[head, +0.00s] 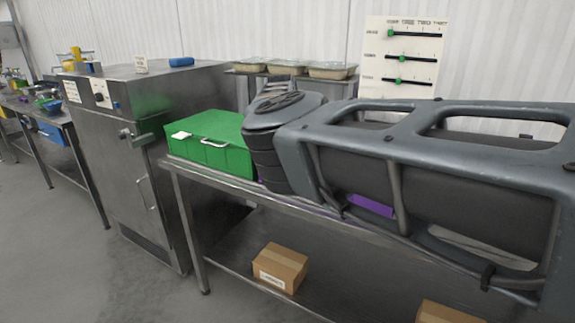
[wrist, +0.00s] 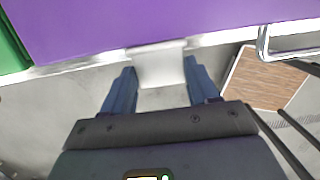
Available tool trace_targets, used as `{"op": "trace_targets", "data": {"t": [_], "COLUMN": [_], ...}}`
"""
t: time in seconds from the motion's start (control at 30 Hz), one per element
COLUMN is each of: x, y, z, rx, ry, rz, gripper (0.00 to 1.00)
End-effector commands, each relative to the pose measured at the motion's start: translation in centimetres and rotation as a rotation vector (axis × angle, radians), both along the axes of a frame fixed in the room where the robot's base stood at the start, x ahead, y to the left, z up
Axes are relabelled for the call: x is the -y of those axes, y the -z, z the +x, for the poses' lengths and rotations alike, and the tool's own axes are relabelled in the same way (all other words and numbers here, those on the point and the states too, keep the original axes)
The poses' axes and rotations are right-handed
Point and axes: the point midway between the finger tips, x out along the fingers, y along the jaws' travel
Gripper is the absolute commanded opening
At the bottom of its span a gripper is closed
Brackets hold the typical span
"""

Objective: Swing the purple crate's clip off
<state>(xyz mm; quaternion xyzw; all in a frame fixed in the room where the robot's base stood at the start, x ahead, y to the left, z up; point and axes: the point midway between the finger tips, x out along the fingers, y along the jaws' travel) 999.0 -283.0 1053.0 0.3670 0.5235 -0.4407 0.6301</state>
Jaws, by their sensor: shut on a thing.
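The purple crate (wrist: 150,22) fills the top of the wrist view. Its pale clip (wrist: 159,66) hangs at the crate's lower front edge. My gripper (wrist: 159,82) has its two blue fingers on either side of the clip, shut on it. In the head view my arm covers most of the purple crate, and only a small purple patch (head: 371,206) shows through it. My gripper and the clip are hidden there.
A green crate (head: 235,158) stands left of my arm on the steel table and edges into the wrist view (wrist: 8,48). A pale bar handle (wrist: 285,52) is right of the clip. Cardboard boxes (head: 280,266) lie below. A steel cabinet (head: 130,150) stands left.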

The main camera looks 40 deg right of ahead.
Motion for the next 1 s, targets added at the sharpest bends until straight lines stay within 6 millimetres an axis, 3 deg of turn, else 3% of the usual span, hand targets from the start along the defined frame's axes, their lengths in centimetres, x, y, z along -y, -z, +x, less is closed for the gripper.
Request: {"op": "trace_targets", "data": {"t": [0.33, 0.9, 0.93, 1.0], "x": [0.23, 0.28, 0.29, 0.29], "y": [-0.27, -0.34, -0.34, -0.34], "z": [0.17, 0.12, 0.12, 0.11], "rx": [-0.034, -0.044, -0.044, -0.044], "ry": [-0.002, 0.001, 0.001, 0.001], "rz": [0.102, 0.121, 0.121, 0.12], "gripper": [0.29, 0.29, 0.62, 0.69]}}
